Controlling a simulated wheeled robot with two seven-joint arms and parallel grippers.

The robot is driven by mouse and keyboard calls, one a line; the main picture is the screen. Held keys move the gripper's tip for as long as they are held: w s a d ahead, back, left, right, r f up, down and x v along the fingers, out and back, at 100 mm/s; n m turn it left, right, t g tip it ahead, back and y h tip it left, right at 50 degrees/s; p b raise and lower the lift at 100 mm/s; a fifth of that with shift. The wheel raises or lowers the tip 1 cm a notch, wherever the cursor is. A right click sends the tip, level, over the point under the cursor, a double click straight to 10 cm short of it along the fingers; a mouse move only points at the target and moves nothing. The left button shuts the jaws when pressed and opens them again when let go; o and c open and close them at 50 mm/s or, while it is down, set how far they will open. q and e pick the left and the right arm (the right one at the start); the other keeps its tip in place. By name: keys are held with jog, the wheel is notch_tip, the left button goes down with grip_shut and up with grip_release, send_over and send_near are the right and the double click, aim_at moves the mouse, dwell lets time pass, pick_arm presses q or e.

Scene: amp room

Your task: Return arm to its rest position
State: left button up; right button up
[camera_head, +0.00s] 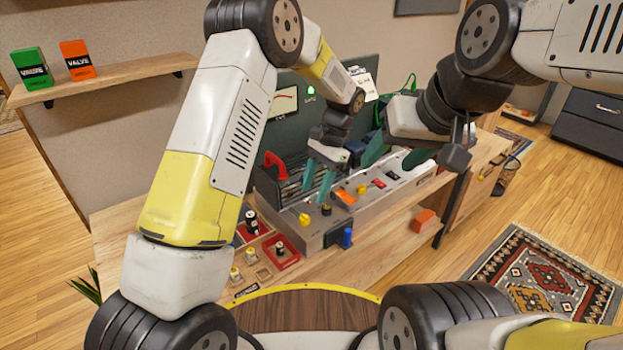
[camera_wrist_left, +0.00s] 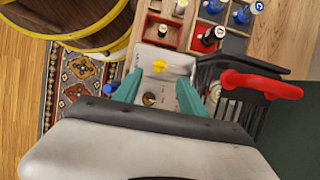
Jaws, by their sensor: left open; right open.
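My left gripper (camera_head: 319,180) hangs over the left part of the grey amp panel (camera_head: 330,222), with its two green fingers apart and nothing between them. In the left wrist view, the left gripper (camera_wrist_left: 158,98) is open above the panel, near a yellow knob (camera_wrist_left: 159,66) and a dark knob. My right gripper (camera_head: 396,157) is over the right part of the panel, its green fingers apart. I see nothing held in it. The wrist partly hides its fingers.
A red handle (camera_head: 276,166) stands up at the amp's left rear. A compartment tray (camera_head: 266,254) with small tubes lies left of the panel. A shelf (camera_head: 110,76) holds green and orange valve boxes. A rug (camera_head: 545,277) lies right.

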pick_arm(q)
jog(key=s+a+r+n+t+h, duration=0.25)
jog(key=a+r, duration=0.25)
jog(key=r, duration=0.3)
jog(key=s+a+r+n+t+h, duration=0.15)
jog(key=s+a+r, duration=0.25)
jog(key=r, duration=0.4)
jog(key=s+a+r+n+t+h, duration=0.1)
jog(key=s+a+r+n+t, duration=0.1)
jog(key=s, duration=0.5)
jog(key=s+a+r+n+t, duration=0.2)
jog(key=s+a+r+n, duration=0.2)
jog(key=s, duration=0.4)
jog(key=shift+s+a+r+t+h, duration=0.25)
jog(key=shift+a+r+t+h, duration=0.2)
jog(key=shift+a, duration=0.5)
